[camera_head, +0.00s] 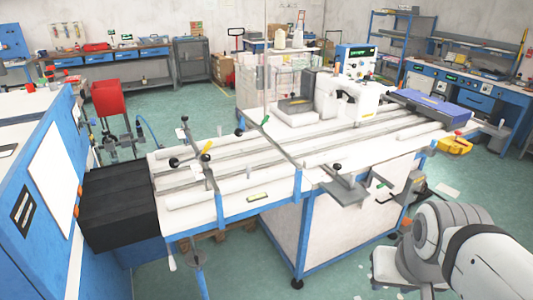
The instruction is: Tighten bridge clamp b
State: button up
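Two bar-like bridge clamps cross the rails of the long white table. No readable label shows which one is b, and I cannot tell how tight either is. My gripper is not in view; only my grey-and-white arm links show at the lower right, apart from the table.
The white sewing machine (345,97) stands at the table's back right, near a blue box (430,103). A black bellows-like block (118,205) and blue cabinet (48,185) close off the left side. A bracket shelf (345,190) juts from the front edge. Green floor is open in front.

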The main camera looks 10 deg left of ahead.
aim_at(205, 158)
jog(key=u, duration=0.3)
jog(key=i, duration=1.2)
jog(key=u, duration=0.45)
jog(key=k, duration=0.55)
jog(key=u, duration=0.15)
jog(key=i, duration=1)
jog(key=z, duration=0.05)
